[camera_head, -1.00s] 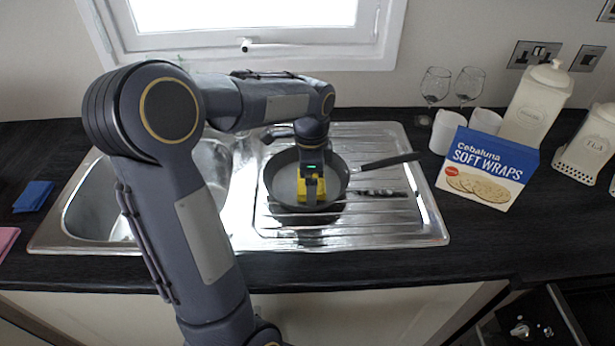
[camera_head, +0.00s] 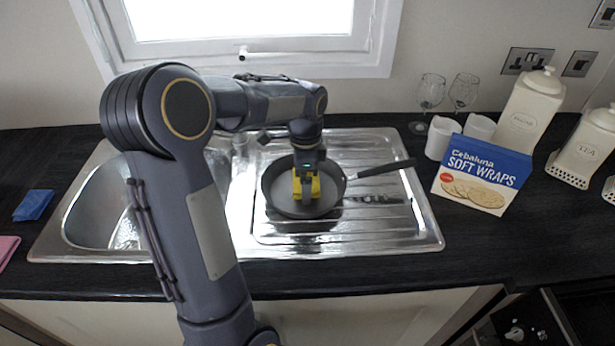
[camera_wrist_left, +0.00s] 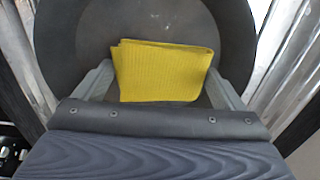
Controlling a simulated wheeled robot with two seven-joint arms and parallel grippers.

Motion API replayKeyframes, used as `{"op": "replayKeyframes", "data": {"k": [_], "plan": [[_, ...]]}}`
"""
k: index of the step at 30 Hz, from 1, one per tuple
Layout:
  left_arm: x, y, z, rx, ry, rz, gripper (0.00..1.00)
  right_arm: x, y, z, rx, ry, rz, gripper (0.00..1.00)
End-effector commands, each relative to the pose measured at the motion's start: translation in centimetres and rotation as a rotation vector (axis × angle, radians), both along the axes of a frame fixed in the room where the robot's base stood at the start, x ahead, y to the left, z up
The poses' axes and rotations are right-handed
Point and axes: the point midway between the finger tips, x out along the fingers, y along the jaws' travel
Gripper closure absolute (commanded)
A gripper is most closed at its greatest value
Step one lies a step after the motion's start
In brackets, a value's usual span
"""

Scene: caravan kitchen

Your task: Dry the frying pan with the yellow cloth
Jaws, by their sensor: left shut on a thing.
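The dark frying pan (camera_head: 326,200) sits on the ribbed drainer of the sink, with its handle (camera_head: 382,169) pointing right. My left gripper (camera_head: 307,190) points down into the pan and is shut on the folded yellow cloth (camera_head: 317,187). In the left wrist view the cloth (camera_wrist_left: 165,72) lies between the two fingers, over the pan's grey inside (camera_wrist_left: 85,45). I cannot tell whether the cloth touches the pan bottom. My right gripper is in neither view.
The sink bowl (camera_head: 105,215) is left of the drainer (camera_head: 400,225). A blue cloth (camera_head: 33,204) and a pink cloth (camera_head: 6,250) lie at the far left. A soft wraps box (camera_head: 482,175), white mugs (camera_head: 440,138), wine glasses (camera_head: 431,92) and canisters (camera_head: 530,110) stand at right.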

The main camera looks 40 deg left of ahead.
Motion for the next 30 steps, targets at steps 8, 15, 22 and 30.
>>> {"op": "replayKeyframes", "data": {"k": [8,15,22,30], "plan": [[-0.8,1.0,0.0,0.0,-0.001,0.002,0.31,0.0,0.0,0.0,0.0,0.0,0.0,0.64],[-1.2,1.0,-0.1,0.0,-0.001,0.0,0.31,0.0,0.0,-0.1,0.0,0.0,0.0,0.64],[-2.3,0.8,-0.2,0.0,0.0,0.0,0.31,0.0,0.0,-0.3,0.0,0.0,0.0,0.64],[-2.6,0.5,-0.2,0.0,0.001,0.0,0.31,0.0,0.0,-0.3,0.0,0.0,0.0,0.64]]}}
